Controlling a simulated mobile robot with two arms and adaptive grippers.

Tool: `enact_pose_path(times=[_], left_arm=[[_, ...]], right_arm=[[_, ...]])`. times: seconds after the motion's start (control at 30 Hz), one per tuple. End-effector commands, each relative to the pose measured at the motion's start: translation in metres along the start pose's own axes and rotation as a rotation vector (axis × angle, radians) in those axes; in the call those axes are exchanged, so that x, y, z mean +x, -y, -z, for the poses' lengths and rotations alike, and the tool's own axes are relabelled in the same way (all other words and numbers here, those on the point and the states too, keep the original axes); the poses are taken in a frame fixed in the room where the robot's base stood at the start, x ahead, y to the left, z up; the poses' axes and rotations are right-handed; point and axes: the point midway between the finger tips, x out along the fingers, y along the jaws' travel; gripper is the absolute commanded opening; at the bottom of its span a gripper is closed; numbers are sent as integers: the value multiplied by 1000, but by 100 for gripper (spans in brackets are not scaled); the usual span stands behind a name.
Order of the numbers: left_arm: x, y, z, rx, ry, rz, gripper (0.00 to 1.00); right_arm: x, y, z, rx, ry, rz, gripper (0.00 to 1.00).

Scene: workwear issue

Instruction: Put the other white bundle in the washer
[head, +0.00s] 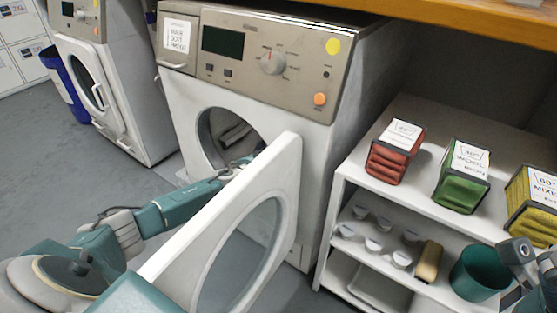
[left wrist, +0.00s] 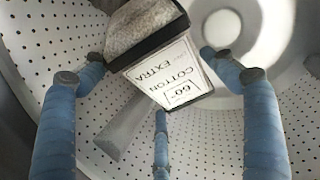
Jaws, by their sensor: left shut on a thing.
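The washer (head: 262,62) stands in the middle of the head view with its round door (head: 285,165) swung open. My left arm reaches past the door, and my left gripper (head: 243,160) is at the drum opening, partly hidden by the door. The left wrist view shows the perforated drum inside and a white bundle (left wrist: 165,70) with a dark band and a label reading 60° cotton extra. My left gripper (left wrist: 158,88) is shut on this bundle, its blue fingers around it. My right gripper (head: 522,262) is partly in view at the lower right.
A white shelf unit (head: 345,180) stands right of the washer. On top are a red bundle (head: 396,152), a green bundle (head: 462,177) and a yellow bundle (head: 532,207). Below are small white cups, a tan item (head: 428,262) and a green tub (head: 478,273). Another machine (head: 100,85) stands left.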

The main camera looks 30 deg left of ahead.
Motion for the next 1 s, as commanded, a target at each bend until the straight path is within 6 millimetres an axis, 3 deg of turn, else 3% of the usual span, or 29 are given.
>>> enact_pose_path(times=[0.17,0.2,0.27,0.67,0.87,1.0], left_arm=[[0,1,1,0,-2,2,49],[0,1,1,0,-2,2,88],[0,1,1,0,-2,2,100],[-7,1,-1,1,1,1,100],[-36,0,-1,2,1,-2,100],[-66,-1,-1,4,1,-4,100]], right_arm=[[0,0,1,0,-1,0,100],[1,0,1,0,-1,0,100],[1,0,1,0,-1,1,100],[2,0,1,-1,-7,5,100],[2,0,1,0,-5,3,100],[1,0,1,0,-4,3,100]])
